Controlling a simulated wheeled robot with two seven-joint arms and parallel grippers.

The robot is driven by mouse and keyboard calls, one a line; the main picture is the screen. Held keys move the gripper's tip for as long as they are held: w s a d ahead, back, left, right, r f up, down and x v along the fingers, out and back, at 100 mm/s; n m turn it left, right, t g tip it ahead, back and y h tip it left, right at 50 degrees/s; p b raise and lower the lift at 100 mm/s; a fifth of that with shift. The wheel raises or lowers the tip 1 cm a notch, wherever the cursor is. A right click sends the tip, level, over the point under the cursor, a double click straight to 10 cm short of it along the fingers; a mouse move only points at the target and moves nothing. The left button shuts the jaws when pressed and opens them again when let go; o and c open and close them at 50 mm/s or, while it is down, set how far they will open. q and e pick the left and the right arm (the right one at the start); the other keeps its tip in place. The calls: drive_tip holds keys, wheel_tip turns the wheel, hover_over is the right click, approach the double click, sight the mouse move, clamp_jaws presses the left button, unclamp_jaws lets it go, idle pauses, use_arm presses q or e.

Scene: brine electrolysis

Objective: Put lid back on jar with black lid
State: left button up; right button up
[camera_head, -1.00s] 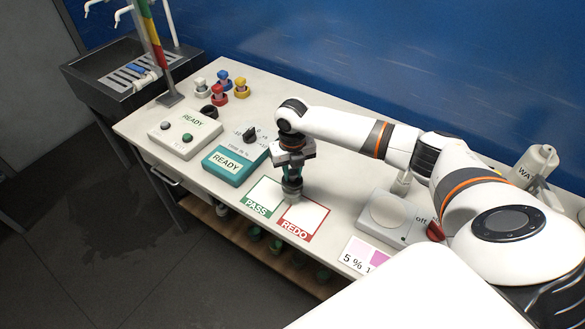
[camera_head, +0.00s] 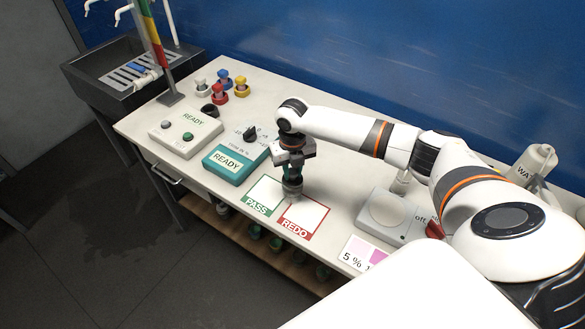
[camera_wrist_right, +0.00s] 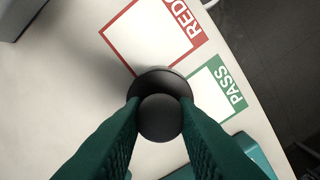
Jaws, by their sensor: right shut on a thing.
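My right gripper (camera_head: 292,180) points straight down near the middle of the bench, between the green PASS frame (camera_head: 266,190) and the red REDO frame (camera_head: 312,211). In the right wrist view its green fingers (camera_wrist_right: 160,125) are shut on the round knob of the black lid (camera_wrist_right: 160,117). The lid's wider dark disc shows around and beyond the knob. In the head view a small greyish body (camera_head: 292,190) shows under the fingertips. Whether this is the jar, and whether the lid touches it, I cannot tell. My left gripper is not in view.
Two READY boxes (camera_head: 236,161) stand left of the gripper. A hot-plate-like device (camera_head: 388,212) and a WATER bottle (camera_head: 535,163) are to the right.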

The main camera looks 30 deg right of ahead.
drive_tip(key=shift+f+p, duration=0.2)
drive_tip(key=shift+p, duration=0.4)
idle(1.6)
idle(0.4)
drive_tip(key=o, duration=1)
drive_tip(key=shift+o, duration=0.8)
drive_tip(key=o, duration=0.4)
drive_tip(key=shift+c, duration=0.2)
drive_tip(key=shift+r+p, duration=2.3)
drive_tip(key=shift+r, duration=0.15)
drive_tip(key=shift+r+p, duration=0.3)
drive_tip(key=shift+r, duration=0.8)
